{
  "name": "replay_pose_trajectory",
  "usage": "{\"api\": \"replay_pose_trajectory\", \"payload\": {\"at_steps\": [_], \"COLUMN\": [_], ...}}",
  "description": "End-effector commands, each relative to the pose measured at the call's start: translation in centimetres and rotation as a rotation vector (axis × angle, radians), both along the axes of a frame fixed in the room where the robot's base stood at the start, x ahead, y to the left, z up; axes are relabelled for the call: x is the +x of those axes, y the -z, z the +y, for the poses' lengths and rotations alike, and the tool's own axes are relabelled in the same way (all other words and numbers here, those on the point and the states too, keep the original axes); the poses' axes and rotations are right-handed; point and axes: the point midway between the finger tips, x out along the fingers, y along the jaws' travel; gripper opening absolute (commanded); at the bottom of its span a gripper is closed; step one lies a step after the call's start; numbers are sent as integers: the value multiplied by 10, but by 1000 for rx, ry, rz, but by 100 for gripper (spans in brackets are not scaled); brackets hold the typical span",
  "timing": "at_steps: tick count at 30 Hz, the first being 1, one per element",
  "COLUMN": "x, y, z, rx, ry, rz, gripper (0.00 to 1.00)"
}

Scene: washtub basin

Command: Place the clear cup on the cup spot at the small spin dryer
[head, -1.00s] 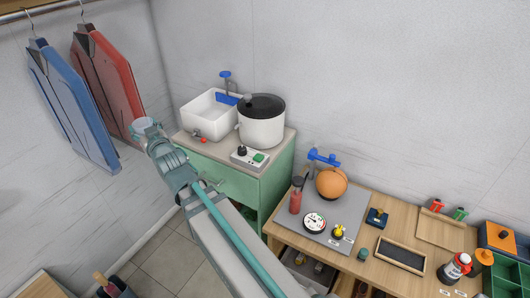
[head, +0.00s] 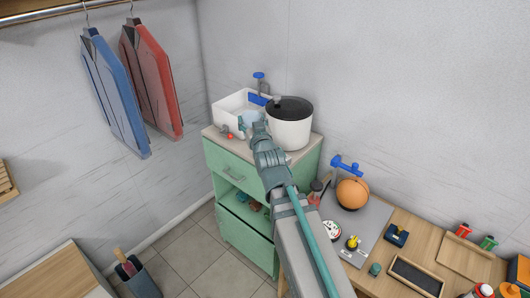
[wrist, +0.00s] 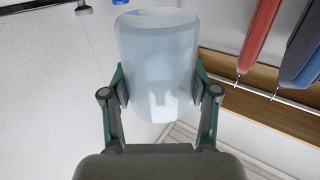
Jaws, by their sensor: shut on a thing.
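The clear cup (wrist: 158,50), pale and see-through, is between the two fingers of my gripper (wrist: 160,88) in the wrist view, with a finger pressed on each side. In the head view my gripper (head: 252,126) is over the green cabinet's top, in front of the white basin and left of the spin dryer. The cup is small and hard to make out there. The small spin dryer (head: 289,130) is a white round drum with a dark lid at the back right of the cabinet top. The cup spot cannot be made out; my arm covers the area before the dryer.
The white basin (head: 230,108) with a blue tap (head: 259,86) stands at the cabinet's (head: 226,165) back left. A small red item (head: 230,136) lies before it. A wooden workbench (head: 385,250) with tools is at right.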

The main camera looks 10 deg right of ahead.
Motion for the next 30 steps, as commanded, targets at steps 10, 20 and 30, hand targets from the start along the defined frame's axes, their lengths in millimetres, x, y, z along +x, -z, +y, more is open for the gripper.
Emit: {"api": "replay_pose_trajectory", "payload": {"at_steps": [10,20,30], "x": [9,19,26], "y": [48,104,155], "z": [63,124,164], "rx": [-1,-6,-7], "ry": [-77,-120,-87], "rz": [1,16,29], "gripper": [17,17,17]}}
